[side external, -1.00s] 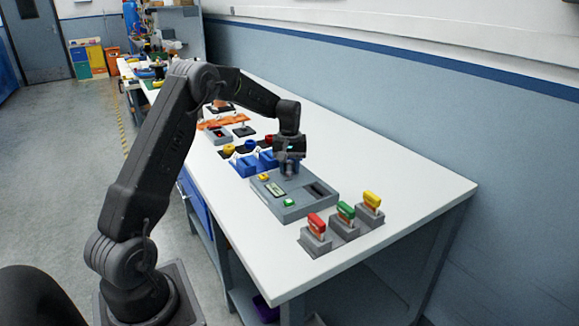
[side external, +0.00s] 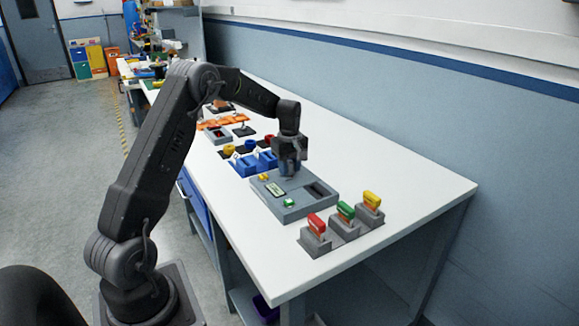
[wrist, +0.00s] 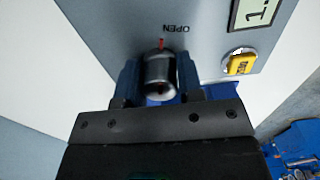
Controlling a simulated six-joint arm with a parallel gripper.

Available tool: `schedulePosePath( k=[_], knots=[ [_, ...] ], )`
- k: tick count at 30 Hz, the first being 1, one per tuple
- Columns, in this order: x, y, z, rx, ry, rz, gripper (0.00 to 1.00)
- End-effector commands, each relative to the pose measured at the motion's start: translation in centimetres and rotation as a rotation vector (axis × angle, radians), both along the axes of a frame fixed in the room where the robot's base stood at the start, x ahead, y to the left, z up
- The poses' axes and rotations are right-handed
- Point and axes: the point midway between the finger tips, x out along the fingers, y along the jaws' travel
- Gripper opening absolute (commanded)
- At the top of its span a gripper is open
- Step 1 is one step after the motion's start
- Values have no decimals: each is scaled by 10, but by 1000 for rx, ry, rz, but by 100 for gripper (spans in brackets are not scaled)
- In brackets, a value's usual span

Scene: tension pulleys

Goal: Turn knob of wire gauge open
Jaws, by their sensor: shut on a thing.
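The wire gauge is a grey box (side external: 299,194) on the white table in the side external view. In the wrist view its panel (wrist: 205,35) shows the word OPEN upside down, with a short red mark near the knob. The knob (wrist: 161,74) is dark and rounded with a shiny side. My gripper (wrist: 159,78) has its two blue fingers on either side of the knob, shut on it. In the side external view my gripper (side external: 290,172) points down at the far part of the box and hides the knob.
The gauge carries a display (wrist: 260,12), a yellow button (wrist: 240,63) and a green button (side external: 289,203). Red (side external: 316,223), green (side external: 345,210) and yellow (side external: 371,200) handles stand in grey blocks nearby. Blue blocks (side external: 243,165) sit just beyond. The table's right side is clear.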

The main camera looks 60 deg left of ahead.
Motion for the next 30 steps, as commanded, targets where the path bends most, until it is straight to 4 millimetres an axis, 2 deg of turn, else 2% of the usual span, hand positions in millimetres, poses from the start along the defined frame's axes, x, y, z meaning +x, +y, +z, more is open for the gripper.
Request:
schedulePosePath(
  k=[10, 11, 18, 26, 30],
  knots=[
    [1, 0, 1, 1, -3, 5, 11],
    [0, 0, 1, 1, -3, 5, 36],
    [0, 0, 1, 0, -2, 4, 59],
    [0, 0, 1, 0, -1, 3, 60],
    [1, 0, 12, 1, -2, 3, 60]
  ],
)
